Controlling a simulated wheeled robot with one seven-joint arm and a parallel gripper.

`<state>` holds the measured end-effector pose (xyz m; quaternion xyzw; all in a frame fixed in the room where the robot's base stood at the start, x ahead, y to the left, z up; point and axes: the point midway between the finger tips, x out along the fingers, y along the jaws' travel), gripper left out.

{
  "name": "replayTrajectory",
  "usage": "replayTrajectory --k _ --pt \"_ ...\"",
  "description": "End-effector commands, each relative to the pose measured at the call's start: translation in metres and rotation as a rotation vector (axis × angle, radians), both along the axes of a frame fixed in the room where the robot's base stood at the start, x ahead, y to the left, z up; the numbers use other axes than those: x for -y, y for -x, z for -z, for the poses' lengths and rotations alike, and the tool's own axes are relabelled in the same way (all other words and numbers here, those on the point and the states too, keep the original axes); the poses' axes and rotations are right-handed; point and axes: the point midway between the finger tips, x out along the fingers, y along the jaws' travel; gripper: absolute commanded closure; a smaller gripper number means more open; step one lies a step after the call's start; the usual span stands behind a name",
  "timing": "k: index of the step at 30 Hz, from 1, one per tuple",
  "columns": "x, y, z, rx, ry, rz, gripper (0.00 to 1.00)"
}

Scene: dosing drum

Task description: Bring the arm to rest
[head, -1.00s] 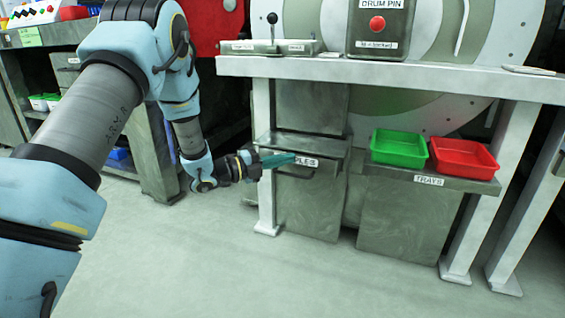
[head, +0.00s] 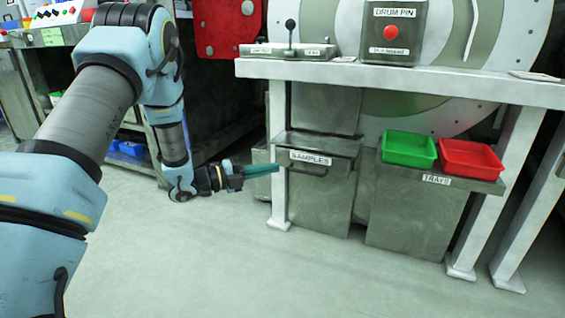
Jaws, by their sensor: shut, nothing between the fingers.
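My gripper (head: 262,171) shows in the head view left of the middle, with its dark teal fingers shut and nothing between them. The drawer looks closed. My arm comes in from the left, bends at the top and hangs down to the gripper.
A white bench (head: 430,84) carries a lever box (head: 290,50) and a DRUM PIN box with a red button (head: 391,33). A green tray (head: 409,149) and a red tray (head: 470,160) sit on the TRAYS shelf (head: 436,181). Floor in front is clear.

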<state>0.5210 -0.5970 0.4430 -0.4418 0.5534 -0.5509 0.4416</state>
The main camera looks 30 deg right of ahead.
Motion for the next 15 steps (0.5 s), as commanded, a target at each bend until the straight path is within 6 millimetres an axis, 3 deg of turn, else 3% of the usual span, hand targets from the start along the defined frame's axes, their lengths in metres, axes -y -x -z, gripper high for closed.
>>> replayTrajectory --k 4,11,15 --pt "-0.015 -0.003 -0.001 -0.002 0.0 -0.001 1.0" --pt "-0.019 -0.004 0.0 -0.001 -0.001 -0.001 1.0" --pt "-0.024 -0.022 -0.008 -0.023 -0.048 -0.077 1.0"
